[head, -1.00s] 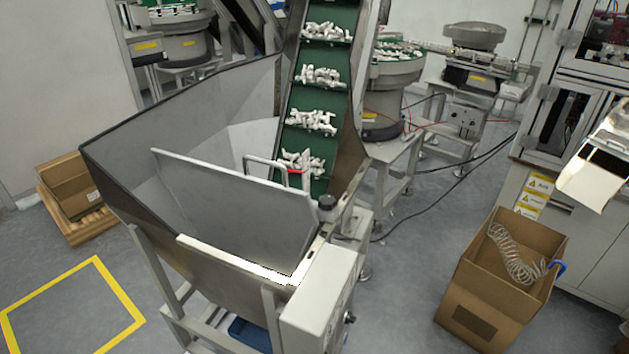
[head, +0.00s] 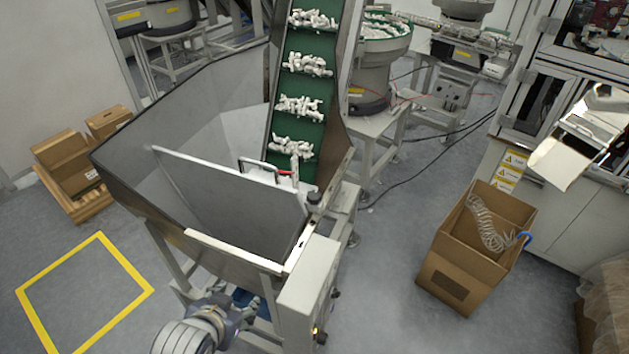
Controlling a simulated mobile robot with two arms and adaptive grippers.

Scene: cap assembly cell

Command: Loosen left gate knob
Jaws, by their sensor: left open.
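The grey gate panel (head: 225,205) stands slanted in the hopper (head: 130,155), with a looped handle (head: 258,168) at its upper right. A dark round knob (head: 314,199) sits at the hopper's right edge beside the conveyor. No knob shows clearly at the gate's left end, so I cannot tell where the left gate knob is. My left gripper (head: 243,312) is open at the bottom of the view, below the hopper's front edge and left of the grey control box. It appears empty and apart from the gate. My right gripper is not in view.
The grey control box (head: 305,285) and the hopper's frame legs stand close to my left gripper. A green conveyor (head: 290,85) carries white parts. An open carton (head: 455,265) stands at right. Floor inside the yellow outline (head: 42,332) is clear.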

